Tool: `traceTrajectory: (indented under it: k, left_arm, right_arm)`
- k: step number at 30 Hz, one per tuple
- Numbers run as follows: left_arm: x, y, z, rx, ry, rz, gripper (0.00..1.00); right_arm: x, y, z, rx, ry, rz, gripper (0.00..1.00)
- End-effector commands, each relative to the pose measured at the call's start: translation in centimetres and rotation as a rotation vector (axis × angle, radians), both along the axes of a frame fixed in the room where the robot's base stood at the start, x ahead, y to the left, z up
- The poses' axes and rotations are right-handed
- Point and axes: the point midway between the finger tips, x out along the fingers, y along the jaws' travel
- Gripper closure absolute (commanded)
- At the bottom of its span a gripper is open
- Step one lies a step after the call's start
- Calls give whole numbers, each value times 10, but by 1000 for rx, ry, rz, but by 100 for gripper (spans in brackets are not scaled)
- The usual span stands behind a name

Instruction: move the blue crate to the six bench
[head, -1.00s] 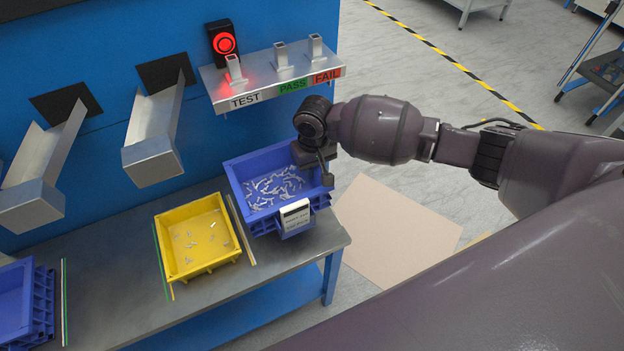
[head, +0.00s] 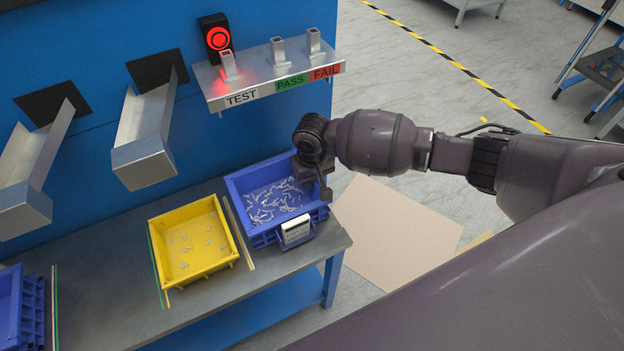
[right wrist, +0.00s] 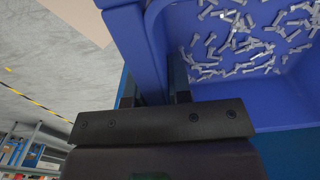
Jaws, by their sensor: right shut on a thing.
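The blue crate (head: 262,236) stands at the right end of the grey bench (head: 205,307) in the head view, with many small metal parts inside and a white label box on its front. My right gripper (head: 322,180) is at the crate's right wall. In the right wrist view the gripper (right wrist: 158,98) is shut on the wall of the blue crate (right wrist: 225,114). Whether the crate's underside touches the bench is hard to tell. My left gripper is not in view. No bench marked six can be made out.
A yellow crate (head: 158,258) with a few parts sits left of the blue one. Another blue crate (head: 42,310) is at the left edge. Metal chutes (head: 142,150) and a TEST/PASS/FAIL shelf (head: 290,83) project above. A beige floor panel (head: 395,225) lies right of the bench.

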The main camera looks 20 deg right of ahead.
Motion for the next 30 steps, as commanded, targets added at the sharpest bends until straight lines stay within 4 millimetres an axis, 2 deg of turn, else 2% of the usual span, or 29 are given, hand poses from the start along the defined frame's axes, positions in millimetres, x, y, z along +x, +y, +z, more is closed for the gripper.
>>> traceTrajectory:
  k: [1, 2, 6, 17, 23, 30]
  left_arm:
    - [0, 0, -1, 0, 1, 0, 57]
    - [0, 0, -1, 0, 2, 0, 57]
    - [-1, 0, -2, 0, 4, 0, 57]
    - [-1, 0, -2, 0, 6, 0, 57]
    - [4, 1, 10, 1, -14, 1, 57]
    - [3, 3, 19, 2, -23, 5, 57]
  right_arm:
    - [0, 1, -1, 2, -1, 0, 100]
    - [0, 0, -1, 0, 0, 0, 78]
    - [0, 0, -1, 0, 1, 0, 56]
    - [0, 0, 3, 0, 0, 0, 55]
    - [1, 0, 33, 1, -6, 0, 55]
    - [1, 0, 81, 0, -6, 1, 55]
